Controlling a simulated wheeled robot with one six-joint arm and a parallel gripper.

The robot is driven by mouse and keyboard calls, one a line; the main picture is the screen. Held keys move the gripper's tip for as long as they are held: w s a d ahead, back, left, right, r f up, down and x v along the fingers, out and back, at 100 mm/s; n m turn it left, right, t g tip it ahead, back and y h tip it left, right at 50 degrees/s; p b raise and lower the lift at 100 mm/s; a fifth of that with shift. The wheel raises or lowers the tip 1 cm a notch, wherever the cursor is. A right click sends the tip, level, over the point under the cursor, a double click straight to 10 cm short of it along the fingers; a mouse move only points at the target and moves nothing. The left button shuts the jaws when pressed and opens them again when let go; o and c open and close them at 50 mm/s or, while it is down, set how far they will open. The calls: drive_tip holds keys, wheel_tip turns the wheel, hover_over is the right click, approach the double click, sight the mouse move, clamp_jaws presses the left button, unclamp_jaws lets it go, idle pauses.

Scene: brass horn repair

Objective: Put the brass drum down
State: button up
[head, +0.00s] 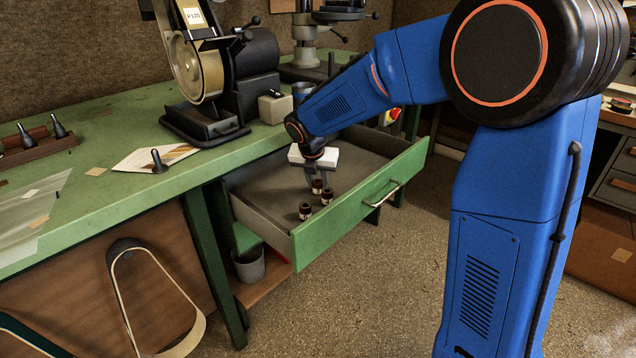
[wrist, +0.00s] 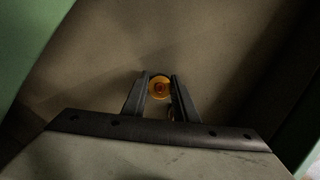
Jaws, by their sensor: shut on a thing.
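The brass drum (wrist: 159,87) shows in the wrist view as a small round amber-gold disc with a darker centre. It sits between the two fingers of my gripper (wrist: 160,92), which is shut on it.
The drawer's right side looks clear. The green bench (head: 95,190) carries a belt grinder (head: 205,70) and a wooden rack (head: 35,150). A grey bin (head: 248,265) stands below.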

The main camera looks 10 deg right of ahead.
drive_tip(key=shift+f, duration=0.15)
drive_tip(key=o, duration=1.1)
drive_tip(key=shift+o, duration=0.2)
drive_tip(key=v, duration=1.2)
drive_tip(key=shift+r, duration=0.2)
